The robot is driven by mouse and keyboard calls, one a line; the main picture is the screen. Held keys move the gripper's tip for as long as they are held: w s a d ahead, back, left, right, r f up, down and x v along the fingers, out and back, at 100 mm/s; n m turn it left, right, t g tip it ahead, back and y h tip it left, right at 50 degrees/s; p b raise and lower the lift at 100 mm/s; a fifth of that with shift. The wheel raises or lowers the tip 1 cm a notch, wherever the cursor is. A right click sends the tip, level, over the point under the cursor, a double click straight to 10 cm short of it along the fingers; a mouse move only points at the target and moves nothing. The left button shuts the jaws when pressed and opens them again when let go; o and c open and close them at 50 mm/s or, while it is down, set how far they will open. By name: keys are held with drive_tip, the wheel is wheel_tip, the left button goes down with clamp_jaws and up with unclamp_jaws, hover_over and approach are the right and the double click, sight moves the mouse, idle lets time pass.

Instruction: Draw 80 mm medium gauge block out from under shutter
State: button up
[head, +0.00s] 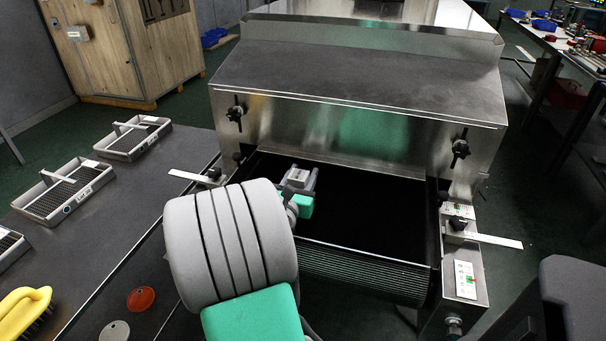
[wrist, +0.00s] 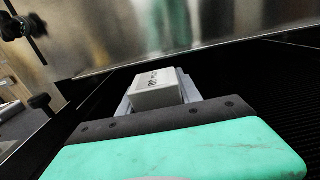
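The gauge block (wrist: 155,89) is a pale grey block with dark lettering, too blurred to read fully in the wrist view. My gripper (head: 299,179) has a teal body and grey fingers and reaches over the black belt near the shutter. In the wrist view its fingers (wrist: 124,107) lie along both sides of the block, shut on it. The shutter (head: 350,132) is the upright steel plate across the dryer mouth. The block shows in front of the plate's lower edge; I cannot tell whether its far end touches it. My arm hides part of the belt.
The black belt (head: 375,205) is bare right of my gripper. Clamp knobs (head: 460,148) and steel scales (head: 490,240) flank the mouth. A bench at left holds wire-mesh trays (head: 65,190), a yellow brush (head: 22,310) and a red disc (head: 141,299).

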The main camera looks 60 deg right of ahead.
drive_tip(key=o, duration=0.5)
